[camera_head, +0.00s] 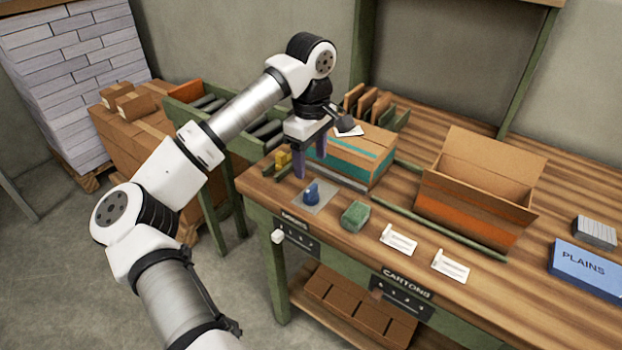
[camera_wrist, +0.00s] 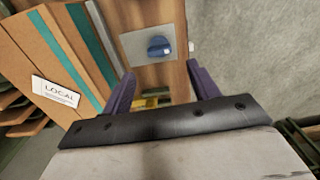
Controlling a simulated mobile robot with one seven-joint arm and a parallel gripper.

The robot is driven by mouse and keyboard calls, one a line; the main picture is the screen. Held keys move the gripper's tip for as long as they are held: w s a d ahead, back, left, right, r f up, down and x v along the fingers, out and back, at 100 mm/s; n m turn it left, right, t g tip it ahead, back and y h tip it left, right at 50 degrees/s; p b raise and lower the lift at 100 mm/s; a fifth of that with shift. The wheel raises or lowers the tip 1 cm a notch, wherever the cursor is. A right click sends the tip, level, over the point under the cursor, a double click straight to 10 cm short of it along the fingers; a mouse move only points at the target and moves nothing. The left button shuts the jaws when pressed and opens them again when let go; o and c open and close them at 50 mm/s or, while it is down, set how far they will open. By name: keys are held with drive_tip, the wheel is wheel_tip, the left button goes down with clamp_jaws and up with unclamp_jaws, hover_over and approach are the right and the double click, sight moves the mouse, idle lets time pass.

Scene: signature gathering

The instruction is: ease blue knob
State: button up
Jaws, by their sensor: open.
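The blue knob (camera_head: 311,193) sits on a grey plate (camera_head: 325,199) near the front left corner of the wooden workbench. It also shows in the wrist view (camera_wrist: 158,46), on its plate (camera_wrist: 132,44), ahead of the fingertips. My gripper (camera_head: 310,168) is open and empty, its purple fingers pointing down above and slightly left of the knob. In the wrist view my gripper (camera_wrist: 163,80) has its fingers spread apart, with the knob between their lines and clear of them.
A cardboard box with a teal band (camera_head: 350,158) stands close behind the knob. A green block (camera_head: 355,215) lies to its right, then two white pieces (camera_head: 398,240). An open carton (camera_head: 475,205) stands further right. A yellow item (camera_head: 283,159) is left of my gripper.

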sight(311, 188)
wheel_tip(311, 188, down, 8)
drive_tip(key=shift+r+p, duration=0.2)
drive_tip(key=shift+p, duration=0.5)
drive_tip(key=shift+c, duration=0.4)
drive_tip(key=c, duration=0.9)
